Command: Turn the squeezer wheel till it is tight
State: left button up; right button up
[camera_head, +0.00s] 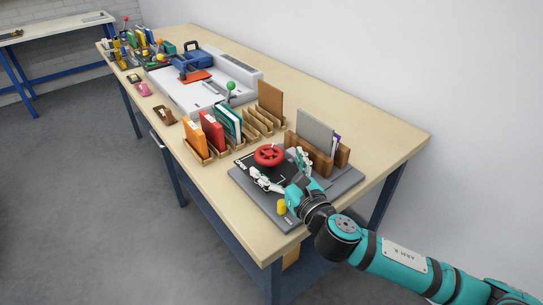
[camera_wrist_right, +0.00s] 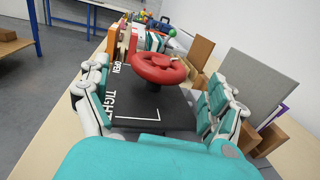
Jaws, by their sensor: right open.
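The red squeezer wheel (camera_head: 270,155) stands on a short post over a dark plate on the grey base board (camera_head: 345,187), near the table's right end. In the right wrist view the wheel (camera_wrist_right: 159,69) sits ahead, between and beyond the fingers, with white "OPEN" and "TIGHT" lettering on the black plate (camera_wrist_right: 150,108) below. My right gripper (camera_head: 280,168) is open, its fingers apart on the near side of the wheel. I see no finger clearly touching the wheel. My left gripper is not in view.
A wooden holder (camera_head: 343,156) with a grey panel (camera_head: 314,131) stands close behind the wheel. A wooden rack with orange (camera_head: 195,138) and red books (camera_head: 212,131) is to its left. A small yellow piece (camera_head: 281,207) is at the board's front. A white-and-blue machine (camera_head: 238,72) stands farther back.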

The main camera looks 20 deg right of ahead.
aim_at(276, 164)
jog(key=shift+w+a, duration=0.15)
jog(key=shift+w, duration=0.75)
jog(key=shift+w+a, duration=0.15)
jog(key=shift+w, duration=0.75)
jog(key=c, duration=1.2)
